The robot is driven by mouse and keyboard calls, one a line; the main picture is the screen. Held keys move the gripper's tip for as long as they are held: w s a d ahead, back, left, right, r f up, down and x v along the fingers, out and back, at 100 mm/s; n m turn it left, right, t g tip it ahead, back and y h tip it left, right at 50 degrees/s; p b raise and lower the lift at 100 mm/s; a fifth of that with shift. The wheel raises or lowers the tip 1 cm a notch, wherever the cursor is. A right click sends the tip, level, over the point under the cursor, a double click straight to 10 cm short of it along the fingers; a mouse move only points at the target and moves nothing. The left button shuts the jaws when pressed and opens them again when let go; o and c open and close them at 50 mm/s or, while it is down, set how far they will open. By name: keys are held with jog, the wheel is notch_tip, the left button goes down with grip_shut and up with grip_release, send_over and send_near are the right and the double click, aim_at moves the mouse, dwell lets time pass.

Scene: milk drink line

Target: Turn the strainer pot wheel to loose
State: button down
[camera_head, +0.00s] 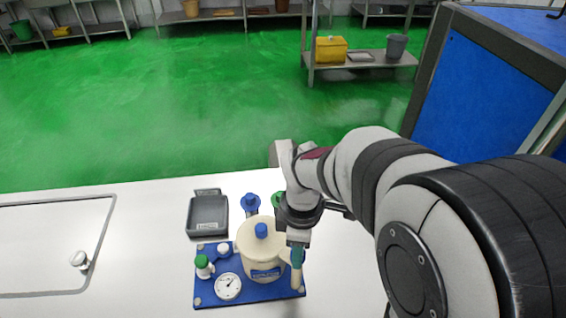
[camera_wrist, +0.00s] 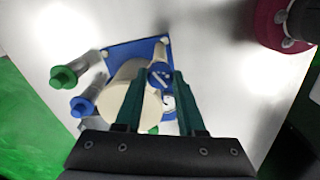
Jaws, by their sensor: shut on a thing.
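The cream strainer pot (camera_head: 262,243) with a blue knob on its lid stands on a blue board (camera_head: 244,291). My gripper (camera_head: 297,257) is at the pot's right side, pointing down. In the wrist view my two teal fingers (camera_wrist: 161,76) close around a blue round part with white marks, which looks like the wheel (camera_wrist: 158,74). In the head view my gripper hides the wheel. Its setting cannot be read.
A white dial gauge (camera_head: 228,286), a green-capped shaker (camera_head: 203,266) and a small white knob (camera_head: 224,250) are on the board's left. Behind stand a grey tray (camera_head: 207,215), a blue-capped piece (camera_head: 250,203) and a green-capped one (camera_wrist: 64,77).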

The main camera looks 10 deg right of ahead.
jog(key=shift+n, duration=0.3)
jog(key=c, duration=0.5)
grip_release()
notch_tip(320, 180, up, 16)
jog(key=shift+f, duration=0.1)
jog(key=s+f+m+y, duration=0.1)
jog(key=s+f+m, duration=0.3)
jog(key=s+m, duration=0.4)
jog(key=s+a+f+m, duration=0.1)
jog(key=s+f+m, duration=0.4)
jog(key=s+m, duration=0.4)
jog(key=m, duration=0.3)
jog(key=shift+f+m+y, duration=0.25)
jog(key=shift+m+y, duration=0.15)
